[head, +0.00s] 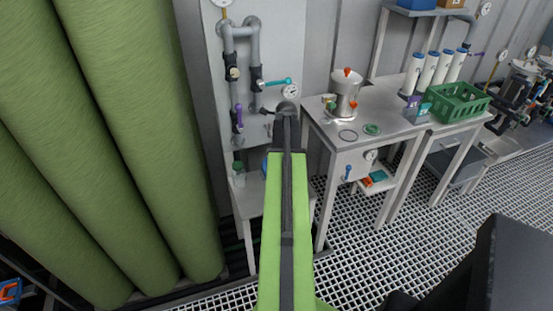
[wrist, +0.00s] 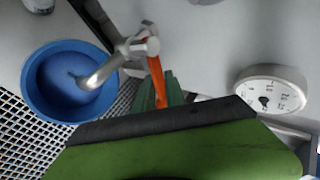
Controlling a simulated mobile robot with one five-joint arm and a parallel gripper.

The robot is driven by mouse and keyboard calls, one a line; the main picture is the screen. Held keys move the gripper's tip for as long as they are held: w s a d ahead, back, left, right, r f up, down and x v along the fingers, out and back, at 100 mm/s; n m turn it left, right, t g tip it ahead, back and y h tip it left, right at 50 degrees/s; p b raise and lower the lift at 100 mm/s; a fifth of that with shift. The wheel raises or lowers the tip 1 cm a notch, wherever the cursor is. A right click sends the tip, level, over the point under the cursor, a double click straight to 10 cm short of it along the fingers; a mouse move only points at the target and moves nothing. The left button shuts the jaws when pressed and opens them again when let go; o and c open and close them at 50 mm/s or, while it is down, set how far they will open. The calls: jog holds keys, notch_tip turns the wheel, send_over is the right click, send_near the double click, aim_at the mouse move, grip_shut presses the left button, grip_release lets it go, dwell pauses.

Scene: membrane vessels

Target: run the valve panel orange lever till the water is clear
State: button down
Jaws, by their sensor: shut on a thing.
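The orange lever (wrist: 156,72) sits on a grey metal valve (wrist: 140,46) in the wrist view. My gripper (wrist: 154,97), with green fingers, is shut on the lever. A bent grey spout (wrist: 101,73) runs from the valve over a blue bucket (wrist: 31,85). The bucket's inside looks dark blue; I cannot tell the water's clarity. In the head view my gripper (head: 286,110) is at the valve panel (head: 218,47), and my arm hides the orange lever. A sliver of the blue bucket shows beside my arm.
A white dial gauge (wrist: 270,95) is right of my gripper. The panel also carries a turquoise lever (head: 279,82) and a purple lever (head: 239,117). Green cylinders (head: 135,130) fill the left.

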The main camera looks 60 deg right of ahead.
jog(key=n, duration=0.1)
jog(key=d+n+t+y, duration=0.1)
jog(key=n, duration=0.1)
jog(key=w+n+t+y, duration=0.1)
jog(key=shift+d, duration=0.3)
jog(key=c, duration=1.4)
grip_release()
jog(key=shift+f, duration=0.1)
jog(key=p+v, duration=0.4)
jog(key=v, duration=0.1)
jog(key=p+v, duration=0.4)
jog(key=v, duration=0.2)
jog(key=p+v, duration=0.4)
jog(key=v, duration=0.2)
jog(key=shift+s+d, duration=0.2)
jog(key=shift+s, duration=0.1)
